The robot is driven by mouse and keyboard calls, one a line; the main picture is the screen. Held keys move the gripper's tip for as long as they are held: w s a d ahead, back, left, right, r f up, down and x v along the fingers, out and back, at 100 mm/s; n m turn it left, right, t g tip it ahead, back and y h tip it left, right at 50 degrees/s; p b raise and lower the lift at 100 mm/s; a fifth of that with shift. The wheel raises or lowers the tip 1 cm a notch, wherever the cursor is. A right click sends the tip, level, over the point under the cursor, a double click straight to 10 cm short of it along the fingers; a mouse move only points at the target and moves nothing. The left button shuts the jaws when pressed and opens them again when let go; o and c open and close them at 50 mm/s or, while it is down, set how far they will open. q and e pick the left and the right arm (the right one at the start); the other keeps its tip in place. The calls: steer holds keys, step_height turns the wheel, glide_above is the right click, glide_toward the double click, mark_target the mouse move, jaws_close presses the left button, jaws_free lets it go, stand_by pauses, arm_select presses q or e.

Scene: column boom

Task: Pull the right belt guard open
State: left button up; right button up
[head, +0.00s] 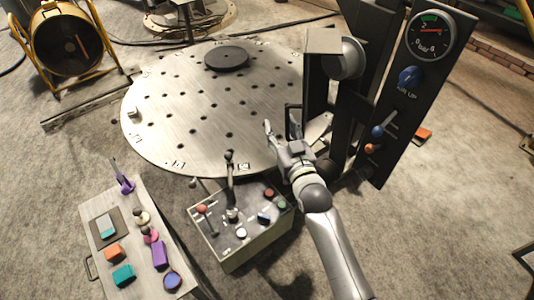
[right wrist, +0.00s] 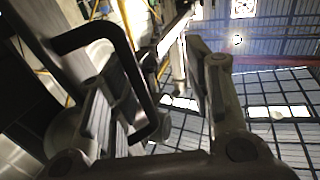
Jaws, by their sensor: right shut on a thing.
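The machine's dark upright housing (head: 318,88) stands at the right edge of the round table in the head view. A thin black handle (head: 294,107) sticks out from its left side; I take it for the belt guard's handle. My right gripper (head: 280,128) is at this handle, its fingers pointing up the picture. In the right wrist view the black handle (right wrist: 127,62) is a bent bar reaching in between the fingers of the right gripper (right wrist: 160,85), close to the left finger. The guard's own outline and how far open it stands are unclear. My left gripper is out of view.
A round perforated table (head: 165,120) with a dark disc (head: 226,58) lies left of the gripper. A control box (head: 240,245) with levers and buttons stands close below it. A gauge panel (head: 405,110) rises at right. A small bench (head: 105,272) with coloured items is lower left.

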steer(key=shift+s+a+f, duration=0.6)
steer(key=shift+s+f, duration=0.1)
steer(key=shift+s, duration=0.1)
steer(key=shift+o, duration=0.2)
steer(key=shift+s+a+f+g+p, duration=0.1)
steer(key=shift+s+a+g+p, duration=0.05)
steer(key=shift+s+p, duration=0.2)
steer(key=shift+s+a+f+g+p, duration=0.15)
steer(key=shift+s+p, duration=0.1)
steer(key=shift+s, duration=0.2)
steer(key=s, duration=0.1)
steer(key=s+a+r, duration=0.1)
steer(key=shift+s+a+r, duration=0.15)
steer(key=shift+s, duration=0.2)
steer(key=shift+c, duration=0.2)
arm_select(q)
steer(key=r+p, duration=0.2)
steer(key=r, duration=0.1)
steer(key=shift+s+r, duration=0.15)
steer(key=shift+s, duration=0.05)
arm_select(e)
steer(key=s, duration=0.4)
steer(key=shift+a, duration=0.4)
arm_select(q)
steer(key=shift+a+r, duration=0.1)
